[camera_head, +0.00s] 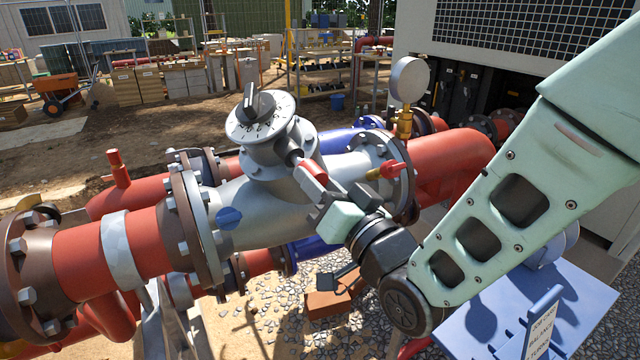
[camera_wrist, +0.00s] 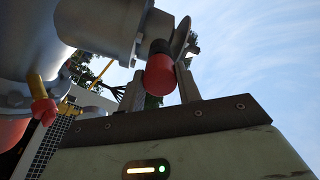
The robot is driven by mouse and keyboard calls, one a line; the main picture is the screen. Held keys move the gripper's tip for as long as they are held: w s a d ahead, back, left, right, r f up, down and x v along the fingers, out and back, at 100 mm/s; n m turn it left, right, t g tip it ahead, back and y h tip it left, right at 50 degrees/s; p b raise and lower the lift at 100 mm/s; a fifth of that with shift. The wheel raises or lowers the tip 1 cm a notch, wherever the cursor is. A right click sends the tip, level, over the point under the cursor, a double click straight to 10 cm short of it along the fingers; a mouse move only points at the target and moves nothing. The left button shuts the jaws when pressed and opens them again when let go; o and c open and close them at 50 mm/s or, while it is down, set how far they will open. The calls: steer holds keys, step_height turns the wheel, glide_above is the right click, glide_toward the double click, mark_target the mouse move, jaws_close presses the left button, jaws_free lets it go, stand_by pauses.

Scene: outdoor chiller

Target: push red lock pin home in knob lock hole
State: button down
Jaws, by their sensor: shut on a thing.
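The red lock pin (camera_head: 312,172) sits at my gripper's (camera_head: 325,190) fingertips, just below the valve's knob. My gripper is shut on it. In the wrist view the red pin (camera_wrist: 160,74) shows between the two fingers, its dark end against the grey knob housing (camera_wrist: 105,25). The knob (camera_head: 260,102) with its numbered dial (camera_head: 262,122) tops the silver valve body (camera_head: 265,205). A dark stub (camera_head: 291,152) shows between the housing and the pin. The lock hole itself is hidden, so I cannot tell how deep the pin sits.
A pressure gauge (camera_head: 408,80) on a brass stem stands right of the valve. A small red-handled valve (camera_head: 388,170) is close to my gripper on the right. Red flanged pipes (camera_head: 140,240) run left. A blue stand (camera_head: 540,310) with a sign is at lower right.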

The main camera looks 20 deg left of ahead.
steer(key=shift+w+a, duration=0.15)
steer(key=shift+a, duration=0.1)
steer(key=shift+w+a+r, duration=0.15)
steer(key=shift+w+a, duration=0.1)
steer(key=shift+w+a+r, duration=0.1)
steer(key=shift+w+a, duration=0.15)
steer(key=shift+a, duration=0.15)
steer(key=shift+c, duration=2.1)
jaws_free()
